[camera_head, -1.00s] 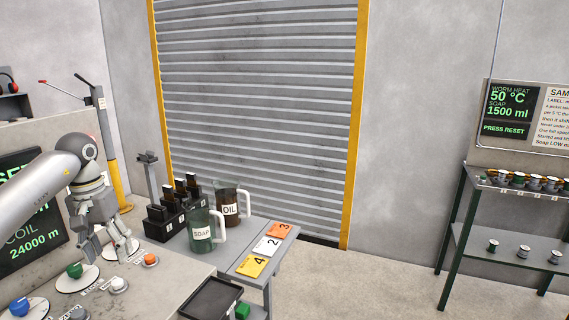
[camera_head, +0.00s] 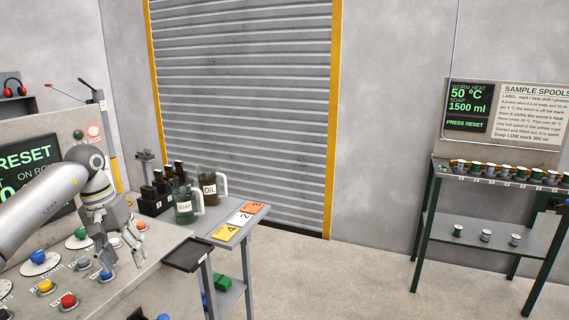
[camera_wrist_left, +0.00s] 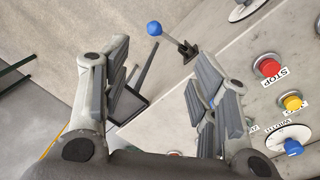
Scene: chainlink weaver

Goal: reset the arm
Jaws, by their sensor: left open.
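My left arm comes in from the left in the head view, with the left gripper (camera_head: 122,262) over the right end of the console (camera_head: 150,245). In the left wrist view the left gripper (camera_wrist_left: 160,95) has its fingers wide apart with nothing between them. A blue-knobbed lever (camera_wrist_left: 154,29) shows beyond the fingers. A red STOP button (camera_wrist_left: 267,66), a yellow button (camera_wrist_left: 291,103) and a blue dial (camera_wrist_left: 292,147) lie right of the gripper. My right gripper is not in view.
A side table holds a SOAP jug (camera_head: 184,206), an OIL jug (camera_head: 210,188) and numbered cards (camera_head: 240,218). A black tray (camera_head: 190,254) juts from the console's right end. A spool shelf (camera_head: 490,245) stands at the right. The floor between is clear.

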